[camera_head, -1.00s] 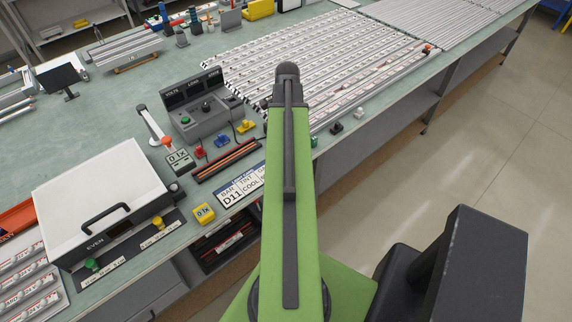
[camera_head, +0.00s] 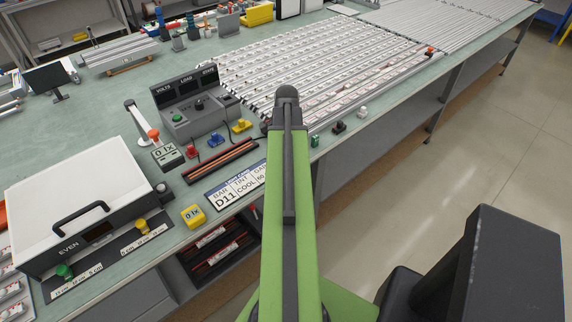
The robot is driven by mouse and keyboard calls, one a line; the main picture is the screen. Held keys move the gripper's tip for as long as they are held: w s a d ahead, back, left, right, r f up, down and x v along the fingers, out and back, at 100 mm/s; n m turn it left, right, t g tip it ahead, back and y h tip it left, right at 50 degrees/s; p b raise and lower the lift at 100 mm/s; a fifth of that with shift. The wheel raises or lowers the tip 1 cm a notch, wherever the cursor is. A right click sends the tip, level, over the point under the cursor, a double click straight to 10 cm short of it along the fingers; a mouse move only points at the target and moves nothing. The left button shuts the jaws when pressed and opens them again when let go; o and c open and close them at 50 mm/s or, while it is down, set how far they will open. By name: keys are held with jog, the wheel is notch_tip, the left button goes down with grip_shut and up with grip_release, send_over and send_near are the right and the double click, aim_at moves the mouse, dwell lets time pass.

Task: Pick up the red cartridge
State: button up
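A small red piece (camera_head: 192,152) sits on the green bench top, beside a blue piece (camera_head: 216,140) and a yellow piece (camera_head: 241,126), in front of a grey console. I cannot tell for sure that it is the red cartridge. A small orange-red piece (camera_head: 430,51) lies at the far right end of the strip rows. My green arm reaches up the middle of the view, its dark end over the bench's front edge. My gripper's fingers do not show, and the arm hides part of the bench.
The grey console (camera_head: 195,107) with three displays stands behind the coloured pieces. A white-lidded box (camera_head: 75,190) stands at left. Rows of white strips (camera_head: 320,65) cover the bench's middle. Green (camera_head: 314,140), black (camera_head: 339,127) and white (camera_head: 362,112) pieces stand along the front edge.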

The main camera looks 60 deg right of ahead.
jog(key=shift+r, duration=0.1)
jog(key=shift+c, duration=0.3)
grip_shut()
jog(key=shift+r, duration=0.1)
